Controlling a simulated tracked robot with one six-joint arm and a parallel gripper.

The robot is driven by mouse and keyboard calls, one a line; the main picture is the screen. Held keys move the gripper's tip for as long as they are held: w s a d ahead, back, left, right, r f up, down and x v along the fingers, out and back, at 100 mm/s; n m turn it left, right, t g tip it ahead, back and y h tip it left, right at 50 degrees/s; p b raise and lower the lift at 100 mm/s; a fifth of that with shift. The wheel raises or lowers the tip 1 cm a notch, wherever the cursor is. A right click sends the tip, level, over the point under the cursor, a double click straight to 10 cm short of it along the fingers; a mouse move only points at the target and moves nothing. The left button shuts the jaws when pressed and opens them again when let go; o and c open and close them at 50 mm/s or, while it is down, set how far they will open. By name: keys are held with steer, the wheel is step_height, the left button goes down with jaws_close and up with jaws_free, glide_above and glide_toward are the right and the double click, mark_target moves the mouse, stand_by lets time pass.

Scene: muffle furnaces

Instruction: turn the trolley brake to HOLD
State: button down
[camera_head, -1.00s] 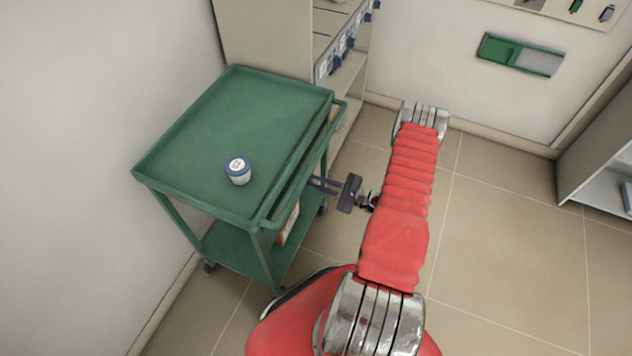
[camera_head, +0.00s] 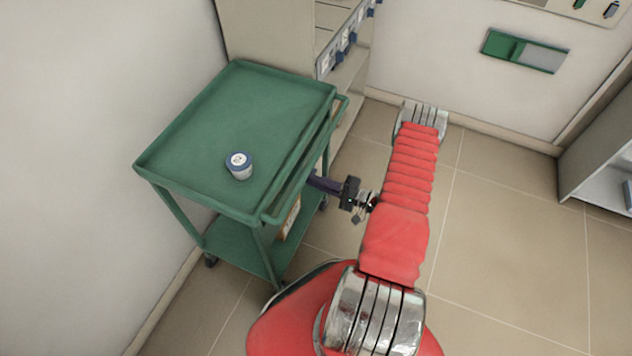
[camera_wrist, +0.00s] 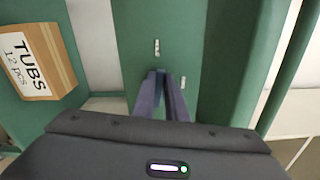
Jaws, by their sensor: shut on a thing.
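The green trolley (camera_head: 235,125) stands at the left in the head view. My gripper (camera_wrist: 161,76) reaches to its right side, its fingertips at a green panel (camera_wrist: 140,30) of the trolley in the wrist view. The fingers are close together and shut on a small bluish part, the brake handle (camera_wrist: 161,71), which they mostly hide. One small pale mark (camera_wrist: 157,47) is above the fingertips and another (camera_wrist: 183,82) is to their right. Their lettering is too small to read. In the head view the fingertips are hidden by the trolley's edge.
A white tub with a blue lid (camera_head: 239,165) stands on the trolley's top. A cardboard box marked TUBS (camera_wrist: 38,62) is on the lower shelf. A shelf unit (camera_head: 270,35) stands behind. The tiled floor (camera_head: 520,260) to the right is clear.

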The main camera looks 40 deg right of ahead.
steer(key=shift+s+f+n, duration=0.1)
steer(key=shift+f+n, duration=0.25)
steer(key=shift+n, duration=0.65)
steer(key=c, duration=1.8)
jaws_free()
steer(key=shift+r, duration=0.1)
steer(key=v, duration=1.3)
steer(key=shift+s+d, duration=0.2)
steer(key=shift+s, duration=0.1)
